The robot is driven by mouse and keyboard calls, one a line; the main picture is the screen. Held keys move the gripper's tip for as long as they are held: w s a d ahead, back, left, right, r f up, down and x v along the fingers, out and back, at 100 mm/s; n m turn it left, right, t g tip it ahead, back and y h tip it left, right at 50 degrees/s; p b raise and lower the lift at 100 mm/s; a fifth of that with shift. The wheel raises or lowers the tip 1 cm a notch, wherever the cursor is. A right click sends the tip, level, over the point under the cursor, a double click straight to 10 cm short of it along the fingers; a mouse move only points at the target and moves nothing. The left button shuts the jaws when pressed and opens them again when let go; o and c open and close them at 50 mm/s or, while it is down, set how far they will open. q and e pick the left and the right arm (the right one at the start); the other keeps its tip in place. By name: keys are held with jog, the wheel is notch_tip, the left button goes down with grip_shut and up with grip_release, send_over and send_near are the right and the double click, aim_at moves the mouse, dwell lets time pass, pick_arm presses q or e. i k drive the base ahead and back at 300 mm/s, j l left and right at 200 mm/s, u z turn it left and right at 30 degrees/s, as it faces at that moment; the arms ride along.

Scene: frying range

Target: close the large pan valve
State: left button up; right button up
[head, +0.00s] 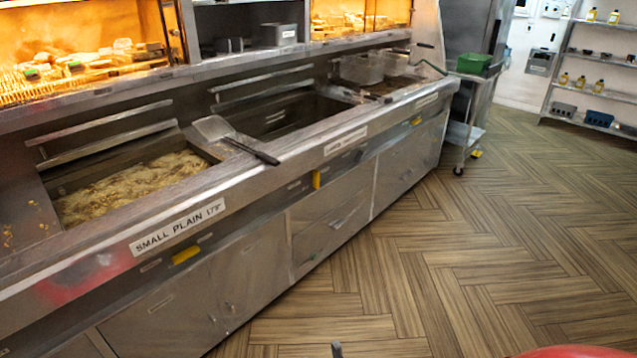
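A long steel frying range (262,172) runs from the lower left to the upper middle. Its middle pan (290,118) looks dark and empty of food; the label (345,140) on the front edge near it is too small to read surely, perhaps "LARGE". A yellow valve handle (316,179) below that label stands upright. The yellow handle (186,253) under the "SMALL PLAIN" label (178,226) lies along the front, as does a farther yellow handle (415,121).
A flat scoop (222,133) lies across the range edge, its dark handle reaching over the front. The near pan (135,185) holds bubbling oil. A cart (466,115) with a green bin (474,63) stands beyond the range. The wooden floor (440,260) in front is clear.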

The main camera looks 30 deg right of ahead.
aim_at(316, 178)
jog(key=i+l+u, duration=0.1)
jog(key=i+l, duration=0.4)
jog(key=l, duration=0.2)
jog(key=i+l+u, duration=0.25)
jog(key=i+l, duration=0.25)
jog(key=l, duration=0.25)
jog(key=i+l+u, duration=0.1)
jog(key=l, duration=0.3)
jog(key=i+l, duration=0.3)
jog(key=l, duration=0.15)
jog(key=i+j+u, duration=0.05)
